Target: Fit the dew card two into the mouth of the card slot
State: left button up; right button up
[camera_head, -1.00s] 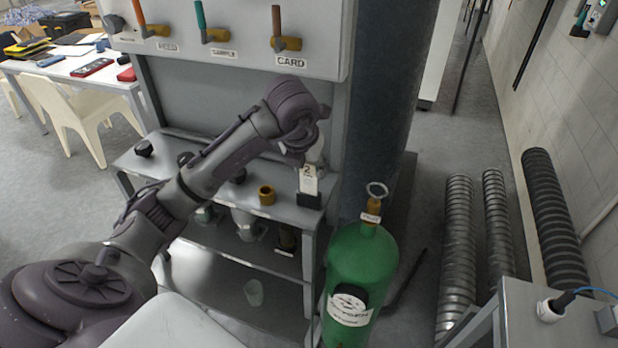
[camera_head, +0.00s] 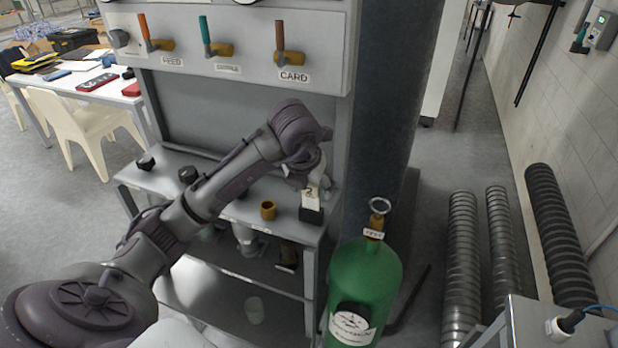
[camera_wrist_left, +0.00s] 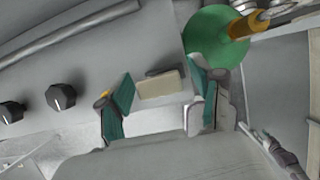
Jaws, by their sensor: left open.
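The dew card two (camera_head: 311,198), a pale card marked 2, stands tilted at a small black block (camera_head: 311,215) on the bench's right end. I take this block for the card slot; how deep the card sits in it I cannot tell. My left gripper (camera_head: 314,180) is just above the card, its fingers mostly hidden in the head view. In the left wrist view, the open teal-padded fingers (camera_wrist_left: 163,88) lie either side of the cream card (camera_wrist_left: 160,86), with narrow gaps showing. The dark block (camera_wrist_left: 165,71) shows partly behind it. My right gripper is not in view.
Black knobs (camera_head: 188,174) line the bench. A green gas cylinder (camera_head: 364,275) stands close to the bench's right end.

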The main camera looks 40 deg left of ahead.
pick_arm(q)
jog(key=v, duration=1.2)
